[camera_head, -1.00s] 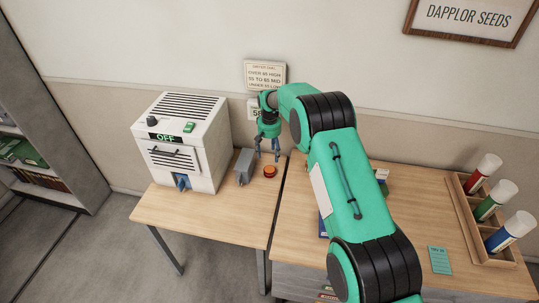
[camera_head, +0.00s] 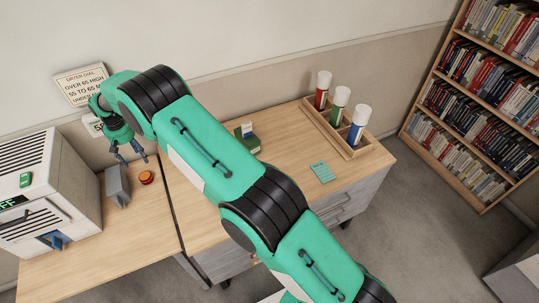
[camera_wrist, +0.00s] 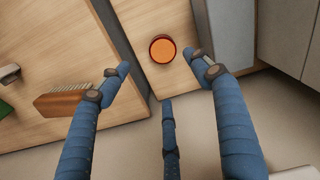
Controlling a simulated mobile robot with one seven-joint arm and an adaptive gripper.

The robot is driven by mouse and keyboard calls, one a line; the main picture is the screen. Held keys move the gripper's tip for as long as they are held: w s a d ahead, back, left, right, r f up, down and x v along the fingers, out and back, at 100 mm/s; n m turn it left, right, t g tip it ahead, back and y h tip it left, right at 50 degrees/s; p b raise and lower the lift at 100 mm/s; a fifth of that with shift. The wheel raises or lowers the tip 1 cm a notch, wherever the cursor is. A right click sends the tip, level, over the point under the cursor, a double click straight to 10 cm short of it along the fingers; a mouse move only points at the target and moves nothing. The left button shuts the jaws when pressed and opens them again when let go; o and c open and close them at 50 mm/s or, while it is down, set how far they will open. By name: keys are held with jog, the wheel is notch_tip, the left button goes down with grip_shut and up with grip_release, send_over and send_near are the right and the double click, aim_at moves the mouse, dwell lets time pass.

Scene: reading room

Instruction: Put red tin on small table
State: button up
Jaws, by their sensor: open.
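A low round tin (camera_head: 146,177), orange-red on top with a darker red side, stands on the left table (camera_head: 95,255), near its right edge. In the wrist view the tin (camera_wrist: 162,49) lies just beyond the fingertips, apart from them. My gripper (camera_head: 130,155) hangs over the back of this table, above and slightly left of the tin in the head view. Its blue fingers (camera_wrist: 160,75) are spread open with nothing between them. I cannot tell for sure which table is the small one.
A grey block (camera_head: 117,184) stands close beside the tin, with a white dryer (camera_head: 45,190) farther left. A narrow gap separates the right desk (camera_head: 290,150), which holds a tube rack (camera_head: 345,145) and a teal card (camera_head: 322,172). A brush (camera_wrist: 65,101) shows in the wrist view.

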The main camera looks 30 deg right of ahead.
jog(key=s+d+r+m+t, duration=0.1)
jog(key=s+d+r, duration=0.4)
jog(key=r, duration=0.5)
jog(key=s+d+r, duration=0.3)
jog(key=d+r, duration=0.4)
jog(key=r, duration=0.3)
jog(key=s+d+r+m+t, duration=0.1)
jog(key=s+d+r, duration=0.3)
jog(key=d+r, duration=0.5)
jog(key=s+d+r+t, duration=0.1)
jog(key=s+d+r, duration=0.3)
jog(key=s+r, duration=0.3)
jog(key=s+d+r, duration=0.4)
jog(key=s+r, duration=0.1)
jog(key=s, duration=0.3)
jog(key=s+d+t, duration=0.1)
jog(key=s+d, duration=0.2)
jog(key=s, duration=0.6)
jog(key=s+d+f+m, duration=0.1)
jog(key=s+d, duration=0.3)
jog(key=s, duration=0.6)
jog(key=s+d+f+m+t, duration=0.1)
jog(key=s+d, duration=0.2)
jog(key=s, duration=0.7)
jog(key=shift+d+f+t, duration=0.15)
jog(key=shift+t, duration=0.15)
